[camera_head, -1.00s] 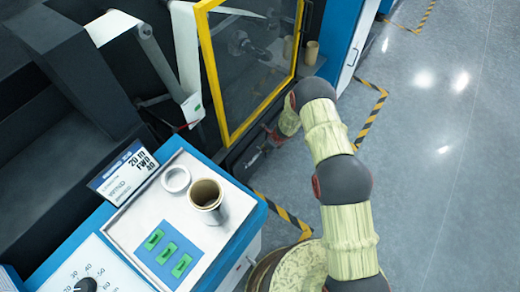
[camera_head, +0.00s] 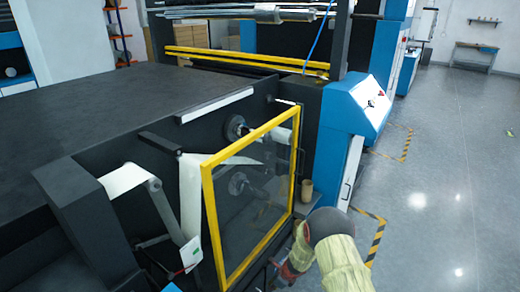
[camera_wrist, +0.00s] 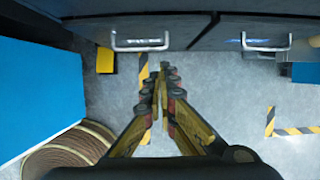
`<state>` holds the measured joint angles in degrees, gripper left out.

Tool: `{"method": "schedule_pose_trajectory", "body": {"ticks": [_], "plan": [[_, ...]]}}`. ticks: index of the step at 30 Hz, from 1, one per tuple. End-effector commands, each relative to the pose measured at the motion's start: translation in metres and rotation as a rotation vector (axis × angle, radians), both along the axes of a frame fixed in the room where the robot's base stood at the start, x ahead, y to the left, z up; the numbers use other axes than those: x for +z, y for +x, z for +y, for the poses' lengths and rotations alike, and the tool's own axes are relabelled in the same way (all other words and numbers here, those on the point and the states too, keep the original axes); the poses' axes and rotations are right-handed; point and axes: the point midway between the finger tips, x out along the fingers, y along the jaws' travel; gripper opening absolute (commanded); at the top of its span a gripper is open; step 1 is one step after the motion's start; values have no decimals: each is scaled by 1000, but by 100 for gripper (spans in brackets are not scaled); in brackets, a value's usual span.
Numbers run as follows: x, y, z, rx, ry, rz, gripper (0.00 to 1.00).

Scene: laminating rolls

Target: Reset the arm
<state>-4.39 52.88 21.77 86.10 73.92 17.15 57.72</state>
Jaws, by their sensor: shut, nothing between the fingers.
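My arm shows at the bottom right of the head view, in a pale yellow cover with dark joints. My gripper (camera_wrist: 160,78) points down the middle of the wrist view, with its two fingers converging and the tips together. Nothing is between the fingers. In the head view the gripper (camera_head: 280,268) is mostly hidden and low beside the machine front, below the yellow-framed clear door (camera_head: 250,190).
Two silver handles (camera_wrist: 141,42) (camera_wrist: 266,42) sit on the dark machine front near the fingers. A blue cabinet (camera_wrist: 40,95) and a brown roll (camera_wrist: 65,153) are at the left. A cardboard core (camera_head: 307,191) stands beside the door. The grey floor (camera_head: 450,200) at the right is open.

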Motion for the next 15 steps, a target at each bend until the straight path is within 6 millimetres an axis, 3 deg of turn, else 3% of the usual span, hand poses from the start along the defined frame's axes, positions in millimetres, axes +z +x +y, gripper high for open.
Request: {"method": "schedule_pose_trajectory", "body": {"ticks": [4,9,15], "plan": [[1,-10,9,154,4,-19,0],[-4,-71,19,473,16,11,0],[52,-115,22,847,32,-29,0]]}}
